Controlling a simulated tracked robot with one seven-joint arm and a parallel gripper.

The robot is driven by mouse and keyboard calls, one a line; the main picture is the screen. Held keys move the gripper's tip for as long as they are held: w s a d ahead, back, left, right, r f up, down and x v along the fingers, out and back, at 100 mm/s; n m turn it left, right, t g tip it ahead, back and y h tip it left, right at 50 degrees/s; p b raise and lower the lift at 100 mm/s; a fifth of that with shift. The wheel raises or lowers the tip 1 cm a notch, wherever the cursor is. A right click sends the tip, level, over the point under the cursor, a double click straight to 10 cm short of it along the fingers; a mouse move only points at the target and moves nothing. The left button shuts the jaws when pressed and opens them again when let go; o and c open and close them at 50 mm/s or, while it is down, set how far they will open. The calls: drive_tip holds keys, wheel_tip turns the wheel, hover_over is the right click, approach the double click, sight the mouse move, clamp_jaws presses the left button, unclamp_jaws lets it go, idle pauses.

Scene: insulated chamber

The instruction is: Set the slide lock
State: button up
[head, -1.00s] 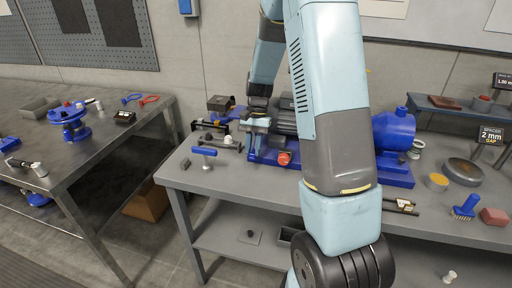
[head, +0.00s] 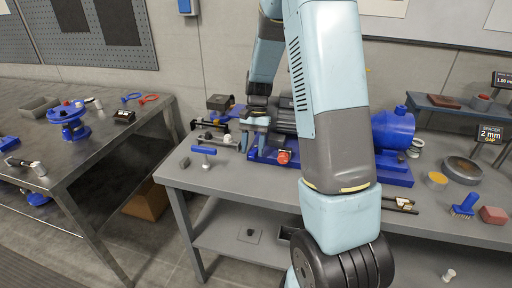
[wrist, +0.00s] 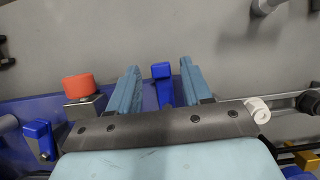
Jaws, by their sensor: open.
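In the wrist view, a small blue upright tab (wrist: 163,86), which looks like the slide lock's handle, stands between the two light-blue fingers of my gripper (wrist: 160,68). The fingers are open, one on each side of the tab, with a visible gap on both sides. In the head view, my gripper (head: 257,132) is low over the left end of the blue machine base (head: 345,168). The tab cannot be made out there. A red knob (wrist: 82,88) on a metal bracket is left of my fingers; it also shows in the head view (head: 284,157).
A white-ended rod (wrist: 258,109) lies close to the right of my gripper. A blue T-handle (head: 203,150) stands on the bench at left. A blue motor (head: 393,128) is at right. Another blue lever (wrist: 39,138) is left in the wrist view.

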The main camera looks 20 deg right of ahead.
sight(256, 146)
drive_tip(key=v, duration=1.3)
drive_tip(key=shift+r, duration=0.25)
drive_tip(key=shift+r, duration=0.1)
drive_tip(key=s+a+r+n+t+h, duration=0.25)
drive_tip(key=s+r+n+t, duration=0.2)
drive_tip(key=s+r, duration=0.8)
drive_tip(key=s+a+n+t, duration=0.1)
drive_tip(key=s+t, duration=0.4)
drive_tip(key=s, duration=1)
drive_tip(key=shift+a+n, duration=0.4)
drive_tip(key=shift+n, duration=0.35)
drive_tip(key=shift+c, duration=0.6)
idle(1.0)
